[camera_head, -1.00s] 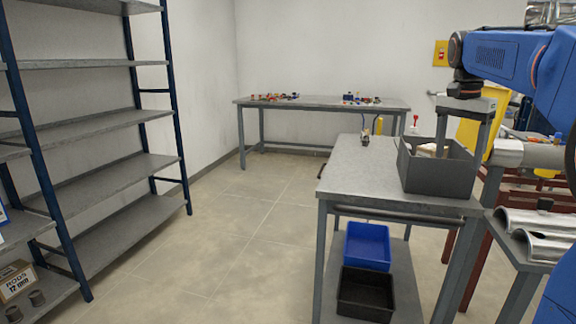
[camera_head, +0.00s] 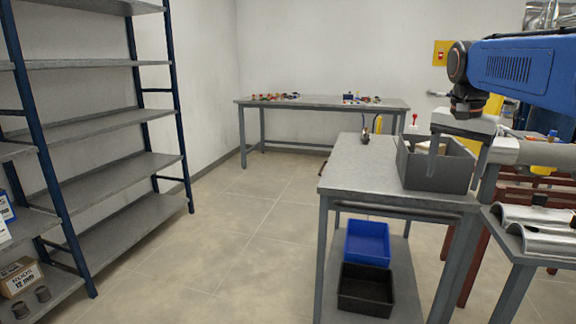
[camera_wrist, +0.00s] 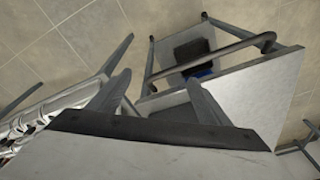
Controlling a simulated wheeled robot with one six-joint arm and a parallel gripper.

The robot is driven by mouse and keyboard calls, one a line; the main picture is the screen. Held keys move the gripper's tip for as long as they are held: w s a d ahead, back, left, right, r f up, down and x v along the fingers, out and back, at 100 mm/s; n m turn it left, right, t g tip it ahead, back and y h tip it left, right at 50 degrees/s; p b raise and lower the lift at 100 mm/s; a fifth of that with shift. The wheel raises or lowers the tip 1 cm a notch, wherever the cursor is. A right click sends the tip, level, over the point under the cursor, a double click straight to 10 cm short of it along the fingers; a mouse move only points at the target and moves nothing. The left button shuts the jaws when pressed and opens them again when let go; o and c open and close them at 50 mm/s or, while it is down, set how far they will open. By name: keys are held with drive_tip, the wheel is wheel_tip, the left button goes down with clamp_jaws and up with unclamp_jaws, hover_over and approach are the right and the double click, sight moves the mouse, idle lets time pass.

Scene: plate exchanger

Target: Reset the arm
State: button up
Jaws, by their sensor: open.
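My blue arm (camera_head: 515,68) reaches in from the right in the head view. My gripper (camera_head: 455,180) points down, with its two grey fingers spread apart and nothing seen between them. It appears in front of the dark grey bin (camera_head: 412,168) on the metal workbench (camera_head: 345,177); the fingers overlap the bin's right part in the picture, and I cannot tell the exact gap. In the wrist view, the gripper's fingers (camera_wrist: 158,80) are spread, with the bench top (camera_wrist: 245,92) beyond them.
Blue (camera_head: 367,243) and black (camera_head: 365,290) bins sit on the bench's lower shelf. A side stand (camera_head: 512,248) with curved metal pieces is at right. Shelving (camera_head: 105,130) stands at left; a rear table (camera_head: 325,103) holds small items. The floor between (camera_head: 235,220) is clear.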

drive_tip(key=s+a+f+n+t, duration=0.1)
drive_tip(key=s+a+f+n, duration=0.2)
drive_tip(key=s+f, duration=0.4)
drive_tip(key=s+a+f+n+t, duration=0.1)
drive_tip(key=s+a+f+n, duration=0.2)
drive_tip(key=s+f, duration=0.5)
drive_tip(key=s+a+f+n+t+y, duration=0.1)
drive_tip(key=s+a+f+n, duration=0.2)
drive_tip(key=s+a+f, duration=0.2)
drive_tip(key=s+f, duration=0.3)
drive_tip(key=s, duration=0.1)
drive_tip(key=shift+s+n, duration=0.3)
drive_tip(key=shift+s, duration=0.1)
